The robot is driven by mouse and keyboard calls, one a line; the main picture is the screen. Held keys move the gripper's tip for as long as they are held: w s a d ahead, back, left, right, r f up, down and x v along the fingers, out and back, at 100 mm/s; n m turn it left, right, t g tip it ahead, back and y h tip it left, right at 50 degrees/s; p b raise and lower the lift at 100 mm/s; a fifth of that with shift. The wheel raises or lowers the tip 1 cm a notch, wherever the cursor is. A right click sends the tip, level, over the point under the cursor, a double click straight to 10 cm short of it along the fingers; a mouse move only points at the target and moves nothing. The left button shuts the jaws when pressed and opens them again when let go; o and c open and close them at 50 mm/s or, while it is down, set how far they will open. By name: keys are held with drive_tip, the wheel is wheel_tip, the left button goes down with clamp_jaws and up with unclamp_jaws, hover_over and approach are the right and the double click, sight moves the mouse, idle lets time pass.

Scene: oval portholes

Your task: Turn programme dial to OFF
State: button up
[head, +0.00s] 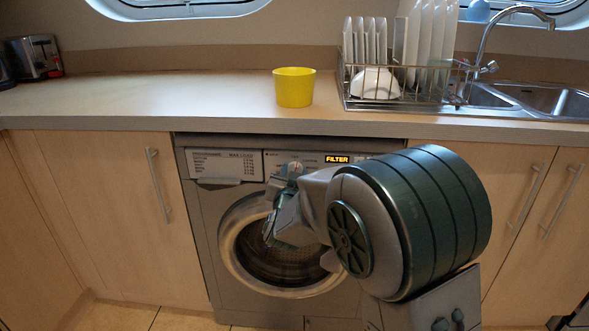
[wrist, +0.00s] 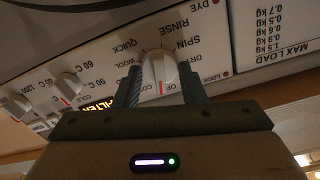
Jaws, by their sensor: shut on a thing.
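The programme dial (wrist: 157,68) is a pale round knob with a raised grip and a red mark. In the wrist view, which is upside down, my gripper (wrist: 161,84) is shut on the grip, a dark finger on each side. The red mark points down in that picture, between letters starting "CO" and "OF". The fingers partly hide both words, so I cannot tell exactly where it points. In the head view the dial (head: 295,168) shows small on the washing machine (head: 205,215), with my gripper against it.
Two more knobs (wrist: 67,86) and a lit "FILTER" sign (head: 338,159) are on the panel. The machine's round door (head: 228,245) is below the dial. A yellow cup (head: 294,88) and a dish rack (head: 400,104) stand on the worktop (head: 160,100) above.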

drive_tip(key=shift+n+p, duration=0.85)
drive_tip(key=shift+n, duration=0.65)
drive_tip(key=o, duration=1)
drive_tip(key=s, duration=0.4)
drive_tip(key=s+p, duration=0.1)
drive_tip(key=s, duration=0.4)
drive_tip(key=s+p, duration=0.1)
drive_tip(key=s, duration=0.3)
drive_tip(key=shift+s+a, duration=0.25)
drive_tip(key=shift+s, duration=0.15)
